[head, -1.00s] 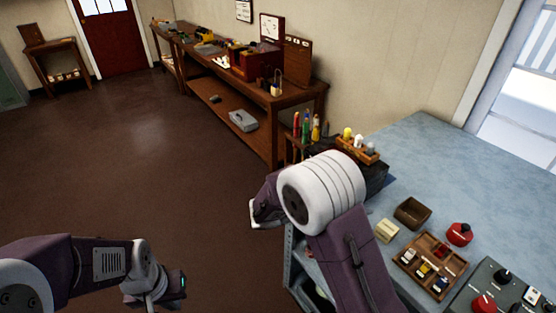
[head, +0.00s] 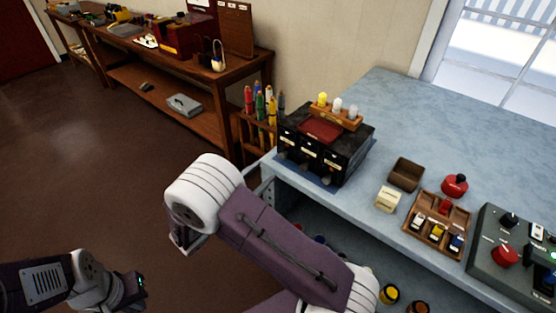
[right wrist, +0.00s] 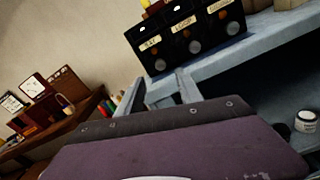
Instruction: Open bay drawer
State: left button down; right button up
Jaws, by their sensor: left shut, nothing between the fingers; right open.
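A black cabinet (head: 345,150) with three labelled drawers stands on the blue-grey bench. The bay drawer (right wrist: 153,50) is the leftmost in the right wrist view and looks closed; its front also shows in the head view (head: 288,141). My right gripper (right wrist: 158,92) is open and empty, its two grey fingers below and in front of the cabinet, apart from it. In the head view my right gripper (head: 184,240) is mostly hidden behind its white wrist, left of the bench. My left gripper (head: 134,291) is shut and empty, low at the left over the floor, far from the cabinet.
The bench (head: 400,110) carries a brown box (head: 406,174), a cream block (head: 388,199), a wooden tray (head: 437,226) and a grey control panel (head: 515,255). Jars sit on the shelf under the bench.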

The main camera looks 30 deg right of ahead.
aim_at(281, 157)
jog(key=x, duration=0.8)
jog(key=shift+d+p, duration=0.2)
jog(key=shift+p, duration=0.1)
jog(key=shift+c, duration=0.3)
grip_shut()
jog(key=shift+a, duration=0.1)
dwell(0.5)
